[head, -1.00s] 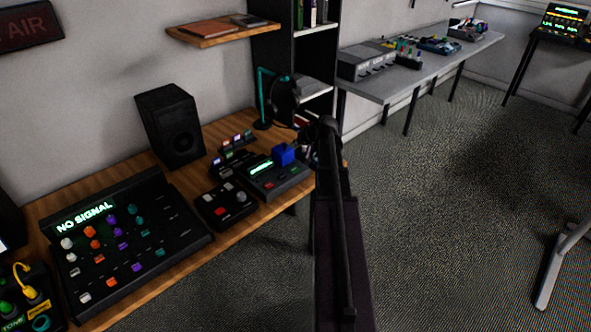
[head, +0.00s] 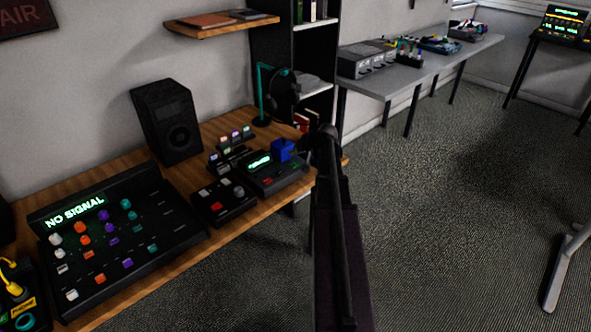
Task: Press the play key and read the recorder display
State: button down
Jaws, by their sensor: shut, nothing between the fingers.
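The recorder (head: 262,183) is a dark box on the wooden desk in the head view. Its small green display (head: 259,162) is lit, but the text is too small to read. Small red and green keys show on its front part; which one is play I cannot tell. A blue block (head: 282,150) stands at its back right. My gripper (head: 306,149) is a small dark shape at the end of my arm, just right of the blue block. It is shut and empty. My arm hides part of it, and I cannot tell whether it touches anything.
A black button box (head: 222,205) and a large mixer (head: 130,240) reading NO SIGNAL lie left of the recorder. A speaker (head: 168,120), a headphone stand (head: 262,95) and small coloured-top items stand behind. The desk (head: 190,260) ends near the recorder's right.

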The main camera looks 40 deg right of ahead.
aim_at(289, 164)
jog(key=shift+f+b, duration=1.05)
jog(key=shift+f, duration=0.3)
jog(key=shift+f+b, duration=0.8)
dwell(1.5)
jog(key=shift+r, duration=0.25)
jog(key=shift+r+p, duration=0.6)
jog(key=shift+p, duration=0.25)
jog(key=shift+r, duration=0.1)
jog(key=shift+r+p, duration=2.4)
jog(key=shift+p, duration=0.1)
jog(key=shift+a, duration=0.1)
